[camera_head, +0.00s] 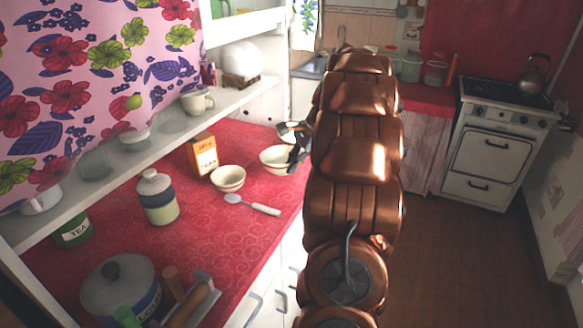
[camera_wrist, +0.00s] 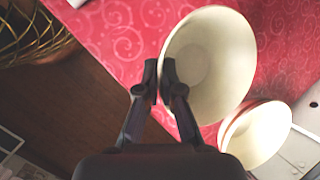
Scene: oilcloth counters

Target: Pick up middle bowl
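The middle bowl (camera_head: 276,160), cream with a pale rim, appears to rest on the red counter, its right part behind my gripper. In the wrist view the bowl (camera_wrist: 215,65) is large, its open inside facing the camera. My gripper (camera_wrist: 160,75) has its two dark fingers close together at the bowl's left rim, one inside and one outside. It looks shut on that rim. In the head view my gripper (camera_head: 297,155) is partly hidden by my arm. Another cream bowl (camera_head: 228,178) stands nearer on the counter. A further bowl (camera_wrist: 257,133) shows at lower right in the wrist view.
A spoon with a pale handle (camera_head: 252,205) lies in front of the bowls. An orange box (camera_head: 202,155) and a lidded jar (camera_head: 157,197) stand to the left. A shelf (camera_head: 150,145) overhangs the counter's back. A wire basket (camera_wrist: 30,30) shows in the wrist view.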

